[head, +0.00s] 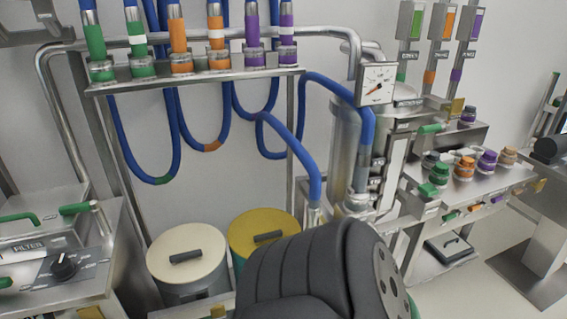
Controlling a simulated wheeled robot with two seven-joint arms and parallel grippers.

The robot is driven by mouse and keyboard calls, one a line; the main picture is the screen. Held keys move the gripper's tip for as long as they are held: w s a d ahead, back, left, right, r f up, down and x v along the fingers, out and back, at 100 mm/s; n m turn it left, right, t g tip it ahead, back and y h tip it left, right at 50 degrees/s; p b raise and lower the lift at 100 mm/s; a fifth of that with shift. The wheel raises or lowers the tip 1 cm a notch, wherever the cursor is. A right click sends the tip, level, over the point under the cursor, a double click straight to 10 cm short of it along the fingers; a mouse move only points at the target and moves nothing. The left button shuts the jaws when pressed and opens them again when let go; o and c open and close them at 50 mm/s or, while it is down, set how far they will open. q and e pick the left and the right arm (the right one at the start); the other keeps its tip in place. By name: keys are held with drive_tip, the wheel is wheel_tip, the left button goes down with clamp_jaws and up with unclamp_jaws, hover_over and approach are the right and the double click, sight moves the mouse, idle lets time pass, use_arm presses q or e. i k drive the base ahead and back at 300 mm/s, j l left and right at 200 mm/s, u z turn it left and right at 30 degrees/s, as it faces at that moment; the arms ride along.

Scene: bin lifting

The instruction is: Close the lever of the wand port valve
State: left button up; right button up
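I cannot tell which valve is the wand port valve, as the small labels are unreadable. Several green-handled levers show. One green lever (76,208) lies about level on the metal unit at the left. A bent green lever (20,218) is on the same unit, above a "FILTER" label. Another green lever (432,128) sits on the steel unit at the right, below the coloured canisters. A dark ribbed arm part, which looks like mine, fills the lower middle and hides what is behind it. Neither gripper is in view.
A rack (190,80) holds green, orange and purple wands with hanging blue hoses (310,150). A cream-lidded bin (187,252) and a yellow-lidded bin (264,236) stand below. Coloured caps (487,161) line the right shelf.

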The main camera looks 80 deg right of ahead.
sight(375, 243)
drive_tip(key=z, duration=3.15)
